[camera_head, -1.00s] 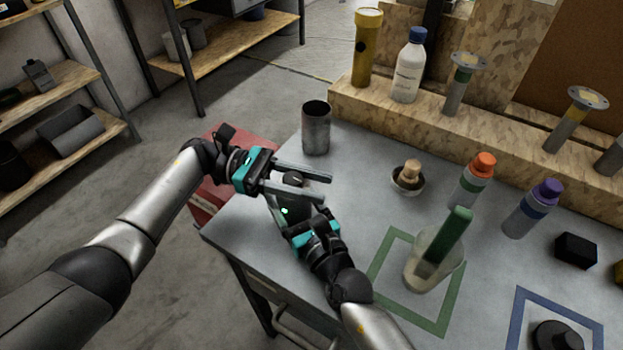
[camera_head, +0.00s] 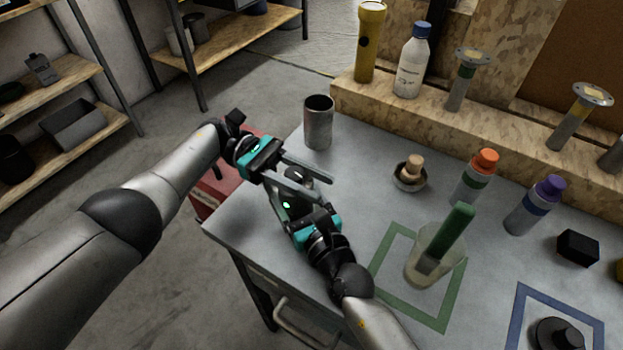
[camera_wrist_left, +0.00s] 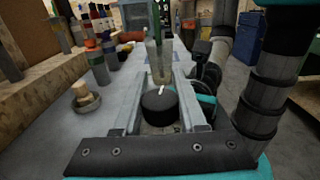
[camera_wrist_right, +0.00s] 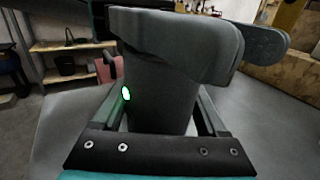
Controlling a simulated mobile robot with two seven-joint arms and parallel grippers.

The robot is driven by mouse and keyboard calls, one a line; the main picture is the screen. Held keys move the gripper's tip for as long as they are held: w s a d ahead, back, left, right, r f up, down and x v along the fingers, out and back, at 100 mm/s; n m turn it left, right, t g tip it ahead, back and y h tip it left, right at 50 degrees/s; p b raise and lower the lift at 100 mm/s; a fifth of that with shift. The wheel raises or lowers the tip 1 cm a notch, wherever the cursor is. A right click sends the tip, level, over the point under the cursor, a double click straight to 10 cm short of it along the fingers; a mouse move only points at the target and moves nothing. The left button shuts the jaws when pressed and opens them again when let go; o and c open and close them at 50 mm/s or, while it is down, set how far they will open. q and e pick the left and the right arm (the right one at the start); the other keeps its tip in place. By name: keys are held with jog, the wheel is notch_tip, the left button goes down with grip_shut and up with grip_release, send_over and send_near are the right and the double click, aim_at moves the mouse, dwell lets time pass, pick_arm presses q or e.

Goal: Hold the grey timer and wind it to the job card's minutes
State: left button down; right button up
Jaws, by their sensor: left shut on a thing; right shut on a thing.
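The grey timer body (camera_wrist_right: 160,95) fills the right wrist view and shows a small green light. In the head view the timer (camera_head: 284,205) is partly hidden between my two grippers at the table's left corner. My right gripper (camera_head: 298,217) is shut on its body. The timer's round black knob (camera_wrist_left: 160,106) has a white pointer line. My left gripper (camera_wrist_left: 160,86) is shut on this knob, one finger on each side; in the head view its fingers (camera_head: 328,193) reach across the timer. I cannot read any scale or job card.
A grey metal cup (camera_head: 318,128) stands behind the grippers. A small bowl (camera_head: 409,178), a beaker with a green-handled item (camera_head: 428,262) and bottles with orange (camera_head: 474,180) and purple (camera_head: 534,208) caps stand to the right. A red cabinet (camera_head: 215,188) is beside the table.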

pick_arm(q)
jog(key=shift+f, duration=0.15)
jog(key=shift+c, duration=2.2)
grip_release()
jog(key=shift+r, duration=0.25)
notch_tip(320, 180, up, 10)
jog(key=shift+f, duration=0.1)
